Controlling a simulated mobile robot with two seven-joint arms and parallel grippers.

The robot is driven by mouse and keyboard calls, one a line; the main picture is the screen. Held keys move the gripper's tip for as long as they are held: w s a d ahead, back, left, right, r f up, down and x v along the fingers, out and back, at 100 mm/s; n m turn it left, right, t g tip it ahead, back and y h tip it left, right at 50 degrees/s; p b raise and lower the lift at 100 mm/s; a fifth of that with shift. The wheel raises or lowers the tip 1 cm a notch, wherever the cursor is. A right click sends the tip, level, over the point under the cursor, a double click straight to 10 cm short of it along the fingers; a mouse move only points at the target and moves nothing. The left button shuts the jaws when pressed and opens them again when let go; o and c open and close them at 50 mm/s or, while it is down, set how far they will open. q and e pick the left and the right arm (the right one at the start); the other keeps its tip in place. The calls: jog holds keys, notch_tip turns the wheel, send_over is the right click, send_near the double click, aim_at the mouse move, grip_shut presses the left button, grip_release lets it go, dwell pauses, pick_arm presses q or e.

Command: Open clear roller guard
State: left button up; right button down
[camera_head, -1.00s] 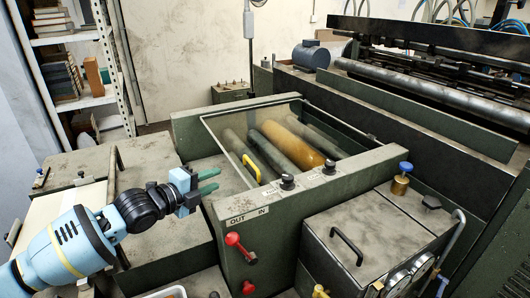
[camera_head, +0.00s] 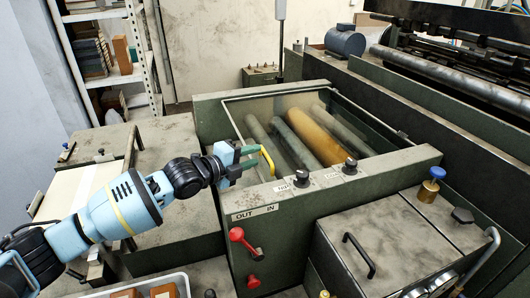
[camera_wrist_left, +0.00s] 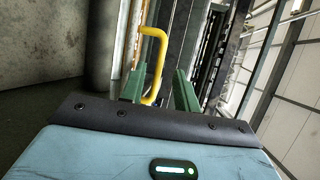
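The clear roller guard (camera_head: 290,112) lies closed over the rollers in the green machine. Its yellow handle (camera_head: 268,160) stands at the guard's left edge. My left gripper (camera_head: 250,161) is at the handle with its green fingers pointing toward it. In the left wrist view, the yellow handle (camera_wrist_left: 154,62) shows between the two green fingers (camera_wrist_left: 160,90). The fingers are apart and there appears to be space on the side of the right finger. I cannot tell whether either finger touches the handle. My right gripper is out of view.
A dark box with a black handle (camera_head: 359,255) stands at the right. A grey tray (camera_head: 150,287) with blocks is at the bottom.

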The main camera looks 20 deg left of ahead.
aim_at(265, 151)
pick_arm(q)
jog(key=shift+x, duration=2.65)
grip_shut()
